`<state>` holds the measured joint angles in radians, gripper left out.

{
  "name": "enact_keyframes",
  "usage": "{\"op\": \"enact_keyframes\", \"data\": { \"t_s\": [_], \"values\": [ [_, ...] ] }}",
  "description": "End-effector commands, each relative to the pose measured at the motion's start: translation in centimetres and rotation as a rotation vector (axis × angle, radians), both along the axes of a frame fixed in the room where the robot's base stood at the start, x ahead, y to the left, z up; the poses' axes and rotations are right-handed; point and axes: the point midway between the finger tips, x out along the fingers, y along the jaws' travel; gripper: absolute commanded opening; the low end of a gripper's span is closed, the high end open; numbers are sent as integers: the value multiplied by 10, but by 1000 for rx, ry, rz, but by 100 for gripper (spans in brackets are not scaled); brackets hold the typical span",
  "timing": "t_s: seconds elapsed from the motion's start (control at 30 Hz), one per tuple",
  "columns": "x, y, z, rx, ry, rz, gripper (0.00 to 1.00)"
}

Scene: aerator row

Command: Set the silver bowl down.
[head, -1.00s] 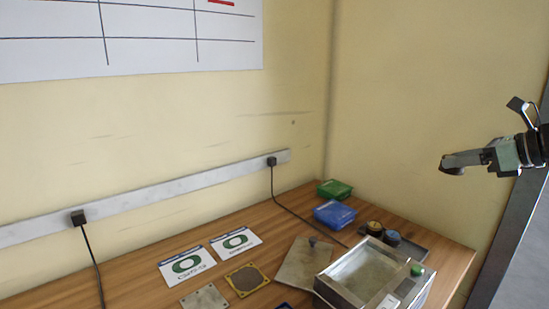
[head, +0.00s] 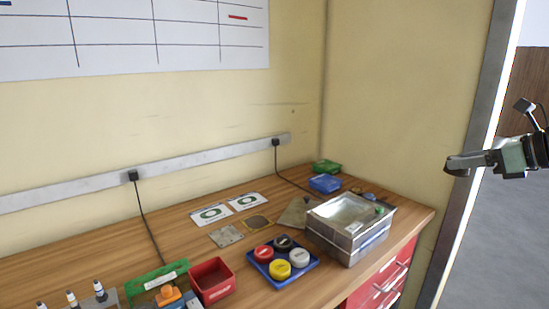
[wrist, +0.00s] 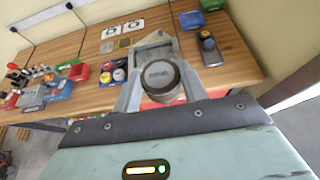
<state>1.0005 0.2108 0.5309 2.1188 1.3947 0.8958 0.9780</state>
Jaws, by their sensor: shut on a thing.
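In the head view my gripper (head: 462,164) is at the right, in the air beyond the bench's right end. The held piece shows there only as a small dark round shape under the fingertips. Its underside and depth are hidden.
The wooden bench (head: 400,208) holds a silver tank (head: 350,226), a blue tray (head: 304,272) of coloured round caps, a red bin (head: 211,279), and green (head: 325,166) and blue (head: 324,184) boxes. Bare wood lies left of the metal plate (head: 226,236). Red drawers (head: 380,283) are below.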

Motion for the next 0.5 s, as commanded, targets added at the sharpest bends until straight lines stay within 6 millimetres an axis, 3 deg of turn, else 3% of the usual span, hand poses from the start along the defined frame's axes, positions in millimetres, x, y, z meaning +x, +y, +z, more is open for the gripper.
{"op": "enact_keyframes", "data": {
  "t_s": [0.37, 0.5],
  "values": [
    [7, -6, -43, 7, -6, 26, 20],
    [9, -8, -67, 9, -8, 40, 20]
  ]
}}
